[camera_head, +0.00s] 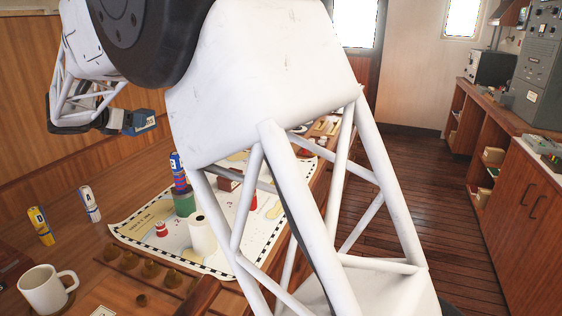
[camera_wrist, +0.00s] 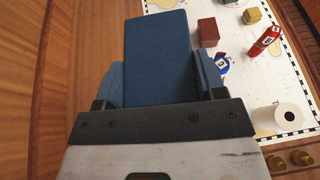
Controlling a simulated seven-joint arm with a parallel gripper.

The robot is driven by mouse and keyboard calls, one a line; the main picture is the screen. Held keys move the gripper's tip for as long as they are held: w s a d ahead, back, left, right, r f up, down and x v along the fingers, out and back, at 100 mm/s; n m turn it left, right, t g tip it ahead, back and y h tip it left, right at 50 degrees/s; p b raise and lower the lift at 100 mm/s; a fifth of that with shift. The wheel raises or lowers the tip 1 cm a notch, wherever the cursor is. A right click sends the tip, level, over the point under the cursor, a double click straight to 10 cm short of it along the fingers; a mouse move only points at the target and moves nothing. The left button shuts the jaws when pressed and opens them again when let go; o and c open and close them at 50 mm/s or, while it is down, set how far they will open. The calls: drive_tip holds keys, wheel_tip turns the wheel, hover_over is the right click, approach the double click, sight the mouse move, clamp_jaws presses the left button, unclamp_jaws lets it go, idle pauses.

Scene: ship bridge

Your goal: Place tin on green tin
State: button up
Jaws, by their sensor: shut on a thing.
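My gripper (camera_head: 127,123) is at the left in the head view, raised above the wooden table. It is shut on a blue box-shaped tin (camera_head: 146,121) with a pale label. In the wrist view the tin (camera_wrist: 157,45) stands out between the two fingers. A green tin (camera_head: 184,204) stands on the chart, below and to the right of my gripper in the head view. A blue and red labelled piece (camera_head: 178,172) shows just above it; whether it rests on it or stands behind, I cannot tell. I cannot make out the green tin in the wrist view.
The chart (camera_head: 128,232) also bears a white roll (camera_head: 201,238), a small red piece (camera_head: 162,229) and, in the wrist view, a dark red block (camera_wrist: 208,32). Yellow (camera_head: 40,226) and white (camera_head: 90,204) labelled cylinders and a mug (camera_head: 46,290) stand left. My arm hides much of the table.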

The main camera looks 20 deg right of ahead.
drive_tip(key=d, duration=2.4)
drive_tip(key=s+d+n, duration=0.1)
drive_tip(key=s+d, duration=0.3)
drive_tip(key=d, duration=0.7)
drive_tip(key=s+d, duration=0.4)
drive_tip(key=d, duration=0.7)
wheel_tip(320, 180, down, 18)
drive_tip(key=shift+w+a+f+t+y, duration=0.2)
drive_tip(key=shift+t+y, duration=0.2)
drive_tip(key=shift+w+d+f, duration=0.25)
drive_tip(key=shift+w+d, duration=0.45)
drive_tip(key=shift+w, duration=1.85)
drive_tip(key=shift+w+d+f, duration=0.2)
drive_tip(key=shift+w+d, duration=0.55)
drive_tip(key=shift+w, duration=1.85)
drive_tip(key=shift+w+d+f, duration=0.25)
drive_tip(key=shift+w+d, duration=0.45)
drive_tip(key=shift+w, duration=1.85)
drive_tip(key=shift+f, duration=1.75)
